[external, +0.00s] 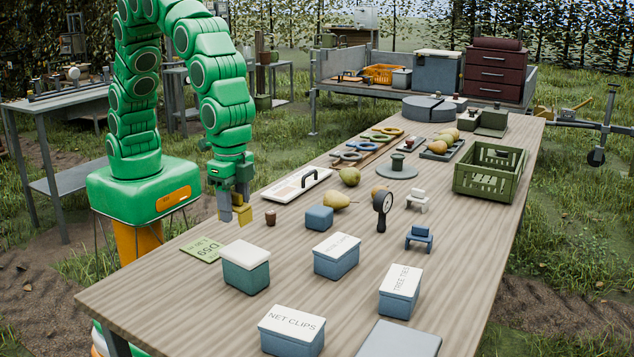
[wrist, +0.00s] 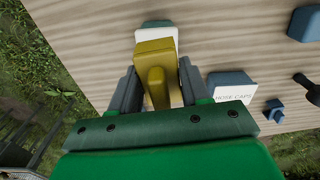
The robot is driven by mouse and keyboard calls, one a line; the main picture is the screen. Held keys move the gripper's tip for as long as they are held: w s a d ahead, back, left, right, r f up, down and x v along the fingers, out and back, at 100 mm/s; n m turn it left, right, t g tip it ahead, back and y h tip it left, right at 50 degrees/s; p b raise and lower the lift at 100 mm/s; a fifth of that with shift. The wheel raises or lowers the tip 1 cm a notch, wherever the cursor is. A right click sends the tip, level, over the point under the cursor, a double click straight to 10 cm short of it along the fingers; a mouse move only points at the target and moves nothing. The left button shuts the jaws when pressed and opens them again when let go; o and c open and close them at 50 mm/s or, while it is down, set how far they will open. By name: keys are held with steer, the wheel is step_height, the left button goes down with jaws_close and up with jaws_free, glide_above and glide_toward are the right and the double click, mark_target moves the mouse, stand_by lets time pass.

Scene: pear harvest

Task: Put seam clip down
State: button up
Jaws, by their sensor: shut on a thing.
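A yellow clip, which I take for the seam clip (external: 243,215), is held in my gripper (external: 232,205) near the left edge of the wooden table. In the wrist view my gripper (wrist: 157,88) has a finger on each side of the yellow clip (wrist: 155,60), with its narrow tab toward me. The gripper is shut on it. I cannot tell whether its underside touches the table. A blue clip-like piece (external: 419,237) and a pale one (external: 417,200) stand on the table to the right.
The table (external: 190,285) has bare wood at its left front. A white-lidded green box (external: 246,268), a brown cup (external: 270,217), a green card (external: 201,249) and a white tray (external: 296,186) are near my gripper. A green crate (external: 490,171) stands farther right.

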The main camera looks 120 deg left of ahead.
mark_target(244, 251)
steer(key=shift+w+d+f, duration=0.2)
steer(key=shift+w+f, duration=0.45)
steer(key=shift+f, duration=0.15)
steer(key=shift+w+d+f, duration=0.2)
steer(key=shift+w+f, duration=0.4)
steer(key=shift+f, duration=1.65)
steer(key=shift+f, duration=0.1)
steer(key=o, duration=1)
steer(key=shift+o, duration=0.2)
